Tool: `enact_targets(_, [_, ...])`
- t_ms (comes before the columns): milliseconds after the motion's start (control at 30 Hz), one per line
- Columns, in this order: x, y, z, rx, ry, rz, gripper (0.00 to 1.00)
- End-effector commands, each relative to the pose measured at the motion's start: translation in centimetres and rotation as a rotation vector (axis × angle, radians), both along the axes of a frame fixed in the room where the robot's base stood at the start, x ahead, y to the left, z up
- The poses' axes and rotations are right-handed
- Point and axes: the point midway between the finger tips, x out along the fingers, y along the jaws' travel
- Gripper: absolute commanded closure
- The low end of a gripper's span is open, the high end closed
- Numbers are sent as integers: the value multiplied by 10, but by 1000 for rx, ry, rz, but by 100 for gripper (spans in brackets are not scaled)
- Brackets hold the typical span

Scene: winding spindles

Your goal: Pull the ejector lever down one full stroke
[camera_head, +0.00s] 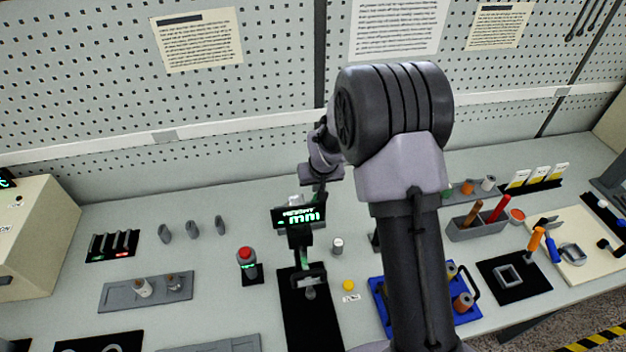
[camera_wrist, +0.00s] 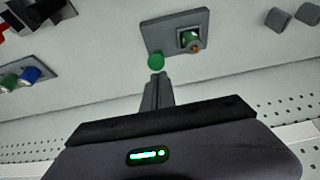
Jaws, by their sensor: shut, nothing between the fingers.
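A dark device with a lit green display reading "mm" (camera_head: 298,217) stands mid-bench in the head view, above a black base (camera_head: 302,315). I cannot clearly make out the ejector lever. My gripper (camera_wrist: 158,76) is shut and empty in the wrist view, its fingertips pointing at a round green knob (camera_wrist: 156,62). Whether they touch it is unclear. The knob shows in front of the edge of a grey plate (camera_wrist: 160,27), which also bears a green and copper-coloured spool (camera_wrist: 190,40). In the head view my arm hides part of the bench, and the fingertips are hard to make out.
A red-topped unit (camera_head: 246,258) stands left of the black base, and a yellow button (camera_head: 348,286) lies to its right. A grey tray with spools (camera_head: 112,297) is at the left. A blue tray (camera_head: 472,315) is partly behind my arm. The pegboard wall (camera_head: 270,60) closes the back.

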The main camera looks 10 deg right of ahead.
Motion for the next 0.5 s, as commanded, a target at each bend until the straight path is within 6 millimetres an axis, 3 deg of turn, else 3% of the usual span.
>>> enact_targets(33, [1,0,-40,0,1,0,100])
enact_targets(500, [16,0,-33,0,1,0,100])
